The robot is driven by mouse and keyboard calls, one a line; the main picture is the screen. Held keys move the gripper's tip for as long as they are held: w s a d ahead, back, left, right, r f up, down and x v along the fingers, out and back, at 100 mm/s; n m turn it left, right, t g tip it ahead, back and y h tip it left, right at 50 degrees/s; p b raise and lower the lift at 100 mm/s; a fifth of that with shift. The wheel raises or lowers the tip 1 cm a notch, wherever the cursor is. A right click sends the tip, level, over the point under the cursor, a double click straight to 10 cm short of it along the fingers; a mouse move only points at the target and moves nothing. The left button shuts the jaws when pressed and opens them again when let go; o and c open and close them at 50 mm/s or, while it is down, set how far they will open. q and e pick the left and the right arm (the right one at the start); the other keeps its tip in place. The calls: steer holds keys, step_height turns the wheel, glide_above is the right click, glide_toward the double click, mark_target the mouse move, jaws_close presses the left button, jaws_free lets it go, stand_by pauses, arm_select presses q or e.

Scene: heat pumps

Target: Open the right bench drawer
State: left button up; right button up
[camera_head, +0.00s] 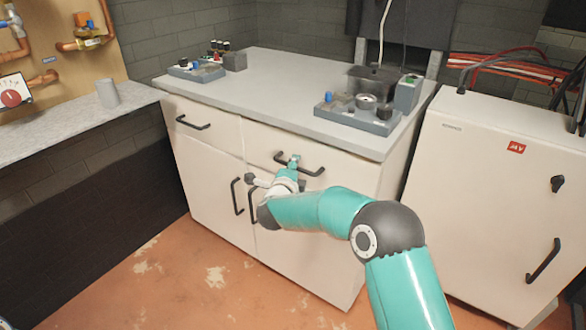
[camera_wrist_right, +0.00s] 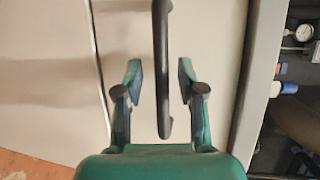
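The right bench drawer (camera_head: 345,165) has a pale front and is closed flush in the bench. Its black bar handle (camera_head: 314,172) is partly covered by my right gripper (camera_head: 293,161). In the right wrist view the handle (camera_wrist_right: 162,60) runs upright through the gap between the two fingers of my right gripper (camera_wrist_right: 160,82). The fingers are open, one on each side of the bar, with a visible gap on both sides. My left gripper is not in view.
The left drawer's handle (camera_head: 193,123) and two upright door handles (camera_head: 236,196) are on the same bench. Blue-grey trays with fittings (camera_head: 358,116) stand on the worktop (camera_head: 275,85). A white cabinet (camera_head: 490,190) stands to the right. The floor (camera_head: 200,275) in front is clear.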

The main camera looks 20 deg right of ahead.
steer(key=shift+w+d, duration=0.1)
steer(key=shift+w, duration=0.1)
jaws_close()
steer(key=shift+f, duration=0.1)
